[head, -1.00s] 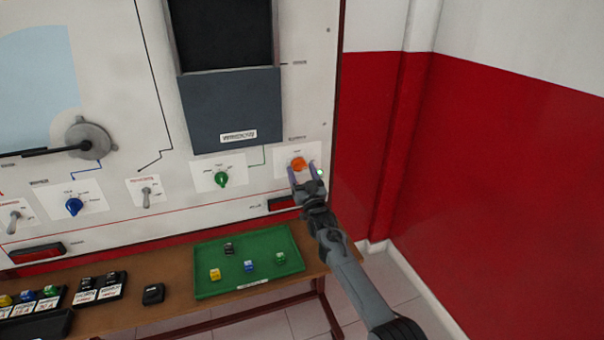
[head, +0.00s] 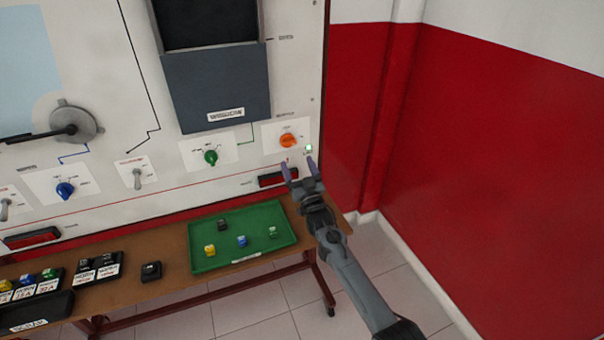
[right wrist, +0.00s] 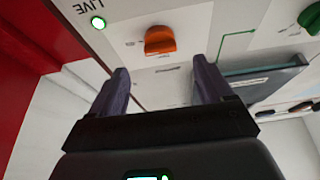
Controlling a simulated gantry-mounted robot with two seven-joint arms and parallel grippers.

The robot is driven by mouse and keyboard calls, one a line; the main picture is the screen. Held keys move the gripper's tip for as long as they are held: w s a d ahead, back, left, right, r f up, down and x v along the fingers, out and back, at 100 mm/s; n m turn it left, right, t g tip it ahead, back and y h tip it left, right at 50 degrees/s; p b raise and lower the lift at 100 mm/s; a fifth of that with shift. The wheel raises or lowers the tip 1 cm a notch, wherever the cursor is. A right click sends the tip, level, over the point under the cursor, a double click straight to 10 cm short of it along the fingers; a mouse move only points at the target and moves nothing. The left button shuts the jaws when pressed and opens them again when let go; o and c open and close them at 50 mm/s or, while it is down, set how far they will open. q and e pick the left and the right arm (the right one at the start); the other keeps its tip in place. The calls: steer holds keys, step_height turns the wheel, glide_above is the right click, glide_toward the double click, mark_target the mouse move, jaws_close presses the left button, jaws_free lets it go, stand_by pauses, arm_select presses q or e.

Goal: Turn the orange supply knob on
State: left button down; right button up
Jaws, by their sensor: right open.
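The orange supply knob (head: 288,140) sits on a white label plate at the lower right of the panel. It also shows in the right wrist view (right wrist: 160,40), its handle lying roughly crosswise there. My left gripper is not in view.
A green knob (head: 211,157), a blue knob (head: 65,190) and toggle switches line the panel to the left. A dark blue box (head: 215,95) juts out above. A green tray (head: 200,262) with several small blocks lies on the bench below. A red wall (head: 480,150) stands at right.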

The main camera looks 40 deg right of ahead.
steer(key=v, duration=0.3)
steer(key=shift+s+a+f+p, duration=0.1)
steer(key=shift+s+f+p, duration=0.05)
steer(key=shift+s+p, duration=0.15)
